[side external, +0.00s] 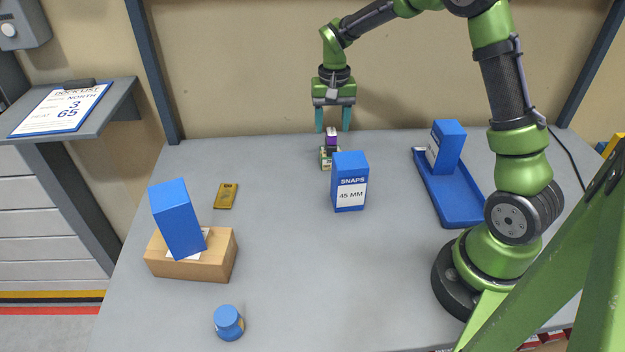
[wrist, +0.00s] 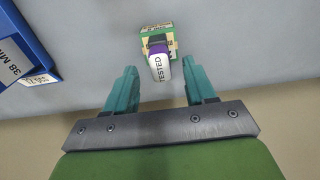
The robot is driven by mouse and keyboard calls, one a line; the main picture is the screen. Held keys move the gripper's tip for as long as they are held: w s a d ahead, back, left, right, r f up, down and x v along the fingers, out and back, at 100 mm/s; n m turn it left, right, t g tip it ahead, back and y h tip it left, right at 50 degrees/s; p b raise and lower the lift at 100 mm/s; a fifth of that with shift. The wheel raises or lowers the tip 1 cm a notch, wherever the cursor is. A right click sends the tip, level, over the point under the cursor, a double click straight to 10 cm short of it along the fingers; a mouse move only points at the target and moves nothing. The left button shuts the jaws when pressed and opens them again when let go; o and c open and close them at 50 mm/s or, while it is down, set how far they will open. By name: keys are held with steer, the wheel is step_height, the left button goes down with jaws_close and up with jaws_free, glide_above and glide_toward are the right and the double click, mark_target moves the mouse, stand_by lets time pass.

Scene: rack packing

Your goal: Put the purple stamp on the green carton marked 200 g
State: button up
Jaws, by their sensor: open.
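The purple stamp (side external: 331,140) has a white top and a dark part. In the wrist view the stamp (wrist: 160,66) reads TESTED. The small green and tan carton (side external: 326,161) is at the back of the table; in the wrist view the carton (wrist: 144,50) shows beneath and beyond the stamp. The stamp appears to stand on it, upright, though the contact is hidden. No 200 g mark is readable. My gripper (side external: 332,130) is open and empty, pointing down over the stamp. In the wrist view my gripper (wrist: 159,66) has its teal fingers apart on either side of the stamp.
A blue SNAPS 45 MM box (side external: 350,172) stands just in front of the carton. A blue tray (side external: 460,203) holds a blue box (side external: 449,145) at right. A tilted blue box (side external: 177,218) rests on a brown carton (side external: 190,267). A gold packet (side external: 225,196) and blue cylinder (side external: 228,320) lie left.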

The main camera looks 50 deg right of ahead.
mark_target(332, 130)
step_height(332, 130, up, 9)
steer(key=s+a+r+n+t, duration=0.2)
steer(key=s+a+r+t, duration=0.1)
steer(key=s+a+r, duration=0.45)
steer(key=s+a+f+n+t+y, duration=0.2)
steer(key=s+a, duration=0.4)
steer(key=s, duration=0.6)
steer(key=shift+a+n+t, duration=0.2)
steer(key=shift+n+t, duration=0.3)
steer(key=shift+t, duration=0.6)
